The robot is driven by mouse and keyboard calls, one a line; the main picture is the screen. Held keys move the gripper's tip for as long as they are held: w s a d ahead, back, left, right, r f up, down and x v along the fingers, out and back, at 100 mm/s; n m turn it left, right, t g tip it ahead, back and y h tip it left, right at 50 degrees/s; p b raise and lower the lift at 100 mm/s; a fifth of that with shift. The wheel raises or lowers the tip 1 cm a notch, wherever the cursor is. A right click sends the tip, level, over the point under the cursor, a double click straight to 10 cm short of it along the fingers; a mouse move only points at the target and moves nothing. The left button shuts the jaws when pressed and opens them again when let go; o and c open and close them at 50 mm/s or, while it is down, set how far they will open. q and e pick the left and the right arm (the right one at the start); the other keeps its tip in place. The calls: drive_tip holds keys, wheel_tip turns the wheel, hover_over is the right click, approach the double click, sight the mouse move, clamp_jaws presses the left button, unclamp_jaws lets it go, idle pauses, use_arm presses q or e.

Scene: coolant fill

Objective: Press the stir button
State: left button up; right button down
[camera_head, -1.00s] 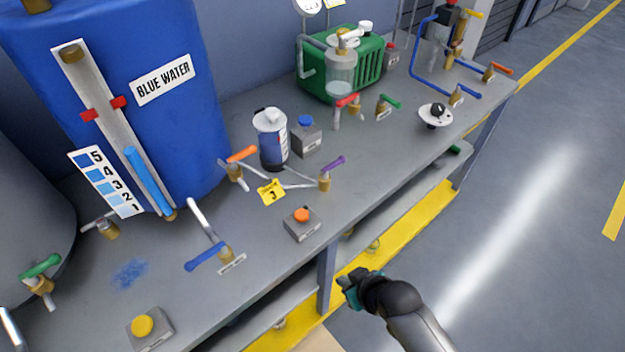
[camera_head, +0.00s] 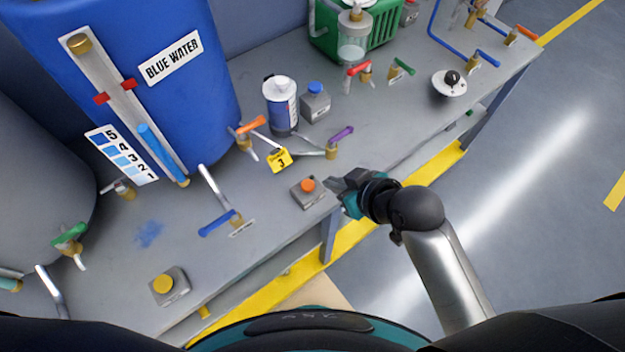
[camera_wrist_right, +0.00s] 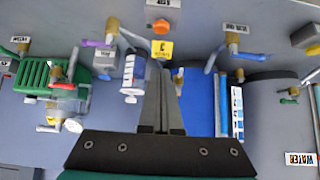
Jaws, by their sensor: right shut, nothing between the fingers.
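Three small grey button boxes stand on the bench. One has an orange button (camera_head: 308,185), near the front edge; it also shows at the top of the right wrist view (camera_wrist_right: 160,26). One has a yellow button (camera_head: 163,284), at the lower left. One has a blue button (camera_head: 316,88), beside a white canister. I cannot read which one is the stir button. My right gripper (camera_head: 334,184) is shut and empty, just right of the orange button's box; I cannot tell whether it touches. Its closed fingers show in the right wrist view (camera_wrist_right: 158,75). My left gripper is not in view.
A blue tank (camera_head: 125,75) labelled BLUE WATER stands at the back left. Valves with coloured handles, including a purple one (camera_head: 341,135) and a blue one (camera_head: 216,222), rise around the buttons. A yellow tag (camera_head: 278,160) marked 3 is nearby. The floor at right is clear.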

drive_tip(key=b, duration=0.2)
hover_over(311, 190)
wheel_tip(311, 190, down, 7)
drive_tip(key=shift+d+f, duration=0.1)
wheel_tip(311, 190, down, 2)
drive_tip(key=shift+f, duration=0.2)
drive_tip(key=shift+f+b, duration=0.3)
drive_tip(key=shift+f, duration=0.4)
wheel_tip(311, 190, down, 2)
drive_tip(key=shift+s+d+f+b, duration=0.1)
drive_tip(key=shift+s+b, duration=0.05)
drive_tip(key=shift+b, duration=0.25)
drive_tip(key=shift+s+f, duration=0.1)
drive_tip(key=r+p, duration=0.4)
drive_tip(key=r, duration=0.1)
drive_tip(key=shift+w+r+p, duration=0.15)
drive_tip(key=shift+w+p, duration=0.15)
drive_tip(key=shift+p, duration=0.05)
drive_tip(key=p+v, duration=0.1)
drive_tip(key=v, duration=0.8)
drive_tip(key=shift+s+r+p, duration=0.2)
drive_tip(key=shift+r+p, duration=0.05)
drive_tip(key=shift+p, duration=0.05)
